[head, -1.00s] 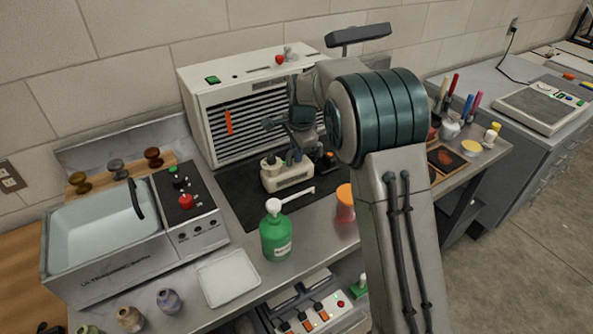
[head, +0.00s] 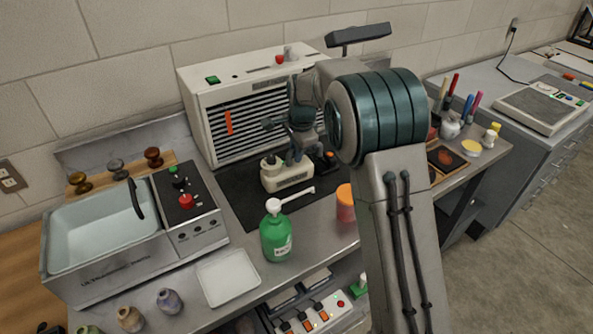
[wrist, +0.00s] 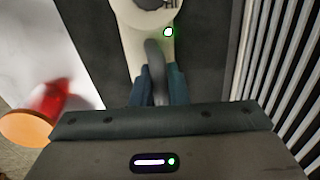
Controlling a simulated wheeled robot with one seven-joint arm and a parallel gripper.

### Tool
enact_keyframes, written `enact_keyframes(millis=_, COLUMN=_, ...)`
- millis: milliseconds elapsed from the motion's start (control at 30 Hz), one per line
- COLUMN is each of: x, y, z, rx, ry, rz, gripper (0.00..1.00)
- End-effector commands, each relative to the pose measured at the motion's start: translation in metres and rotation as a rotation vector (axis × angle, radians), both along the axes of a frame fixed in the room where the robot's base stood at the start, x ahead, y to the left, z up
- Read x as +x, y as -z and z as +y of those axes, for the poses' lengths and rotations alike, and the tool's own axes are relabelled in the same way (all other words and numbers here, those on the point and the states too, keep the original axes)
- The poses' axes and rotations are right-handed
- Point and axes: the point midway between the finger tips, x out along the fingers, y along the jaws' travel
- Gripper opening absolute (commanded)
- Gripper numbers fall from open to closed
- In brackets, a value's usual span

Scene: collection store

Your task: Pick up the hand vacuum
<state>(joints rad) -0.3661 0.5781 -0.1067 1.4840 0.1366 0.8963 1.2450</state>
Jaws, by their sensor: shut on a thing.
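The hand vacuum (head: 288,177) is a cream-coloured unit on the black mat, in front of the white slatted cabinet. In the wrist view the vacuum (wrist: 131,40) shows a pale body with a grey handle and a green-ringed light. My gripper (head: 300,152) reaches down onto it from above. In the wrist view my gripper (wrist: 159,88) has its two blue-grey fingers shut on the grey handle. The vacuum appears to rest on the mat; its underside is hidden.
The white slatted cabinet (head: 205,105) stands close behind. A green pump bottle (head: 276,238) and an orange-lidded jar (head: 345,205) stand in front. An ultrasonic bath (head: 100,275) is at left, and a white tray (head: 228,278) lies at the front edge.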

Motion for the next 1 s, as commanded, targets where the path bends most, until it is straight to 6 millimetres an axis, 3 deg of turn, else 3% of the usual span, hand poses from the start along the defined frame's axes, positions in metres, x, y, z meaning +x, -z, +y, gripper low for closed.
enact_keyframes(millis=467, x=0.001, y=-0.006, z=0.000, rx=0.002, ry=0.000, rz=-0.005, gripper=0.00)
enact_keyframes(millis=767, x=0.001, y=-0.042, z=0.000, rx=0.002, ry=0.001, rz=-0.008, gripper=0.00)
enact_keyframes(millis=1000, x=0.014, y=-0.071, z=-0.050, rx=0.002, ry=0.005, rz=-0.007, gripper=0.00)
